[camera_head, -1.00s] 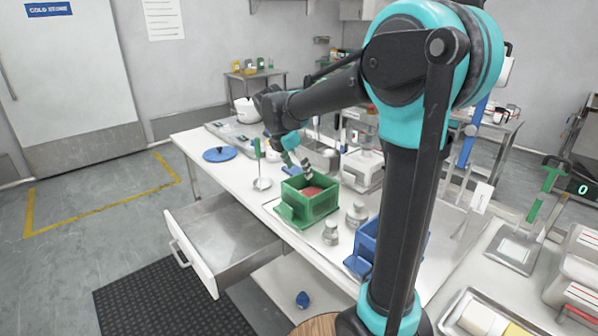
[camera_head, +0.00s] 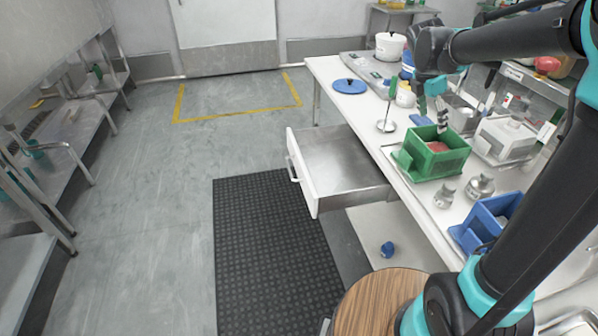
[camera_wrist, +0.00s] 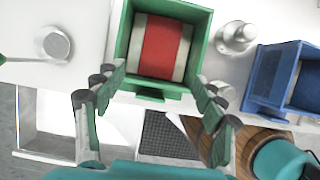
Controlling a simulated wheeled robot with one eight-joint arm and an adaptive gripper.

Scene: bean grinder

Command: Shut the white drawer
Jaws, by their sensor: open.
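The white drawer (camera_head: 302,172) is pulled out from under the white table, its front facing left with a handle (camera_head: 292,168) on it. Its grey metal inside (camera_head: 345,160) looks empty. My gripper (camera_head: 432,108) is above the table, near the green crate, up and to the right of the drawer and apart from it. In the wrist view my gripper (camera_wrist: 155,125) is open with nothing between its fingers, and the drawer (camera_wrist: 45,142) shows at the lower left.
A green crate (camera_head: 408,160) with a red and white item, metal weights (camera_head: 445,195) and a blue bin (camera_head: 465,238) stand on the table (camera_head: 400,190). A black mat (camera_head: 265,250) and open floor lie left of the drawer. A round wooden top (camera_head: 375,300) is close in front.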

